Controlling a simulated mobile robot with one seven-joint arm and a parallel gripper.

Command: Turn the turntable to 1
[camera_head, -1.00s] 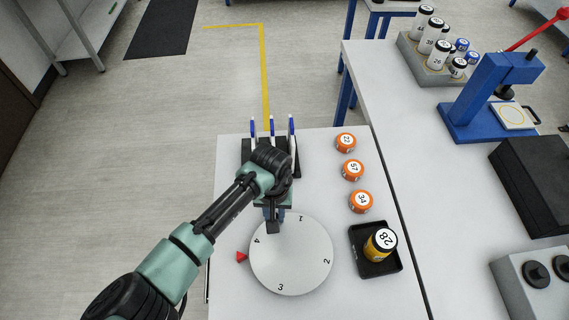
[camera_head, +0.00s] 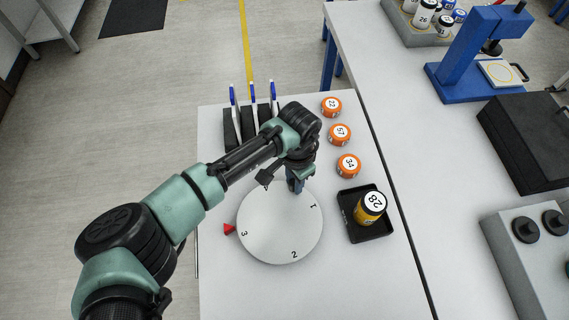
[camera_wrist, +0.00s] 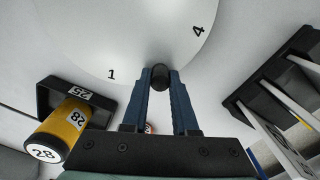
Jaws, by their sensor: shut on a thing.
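The white round turntable (camera_head: 278,232) lies on the near table, with numbers around its rim. A red pointer (camera_head: 229,229) stands at its left edge, with the 3 closest to it. The 1 is at the right and the 2 at the bottom; the 4 shows only in the wrist view. My gripper (camera_head: 296,187) is over the turntable's far edge. In the wrist view my gripper (camera_wrist: 160,80) is shut on a dark knob (camera_wrist: 160,71) near the rim, between the 1 and the 4.
A black tray (camera_head: 382,229) with a yellow bottle marked 28 (camera_head: 370,208) stands close to the right of the turntable. Several orange-sided round containers (camera_head: 340,134) line the table's right side. A black rack (camera_head: 233,130) with blue-tipped white items stands at the back.

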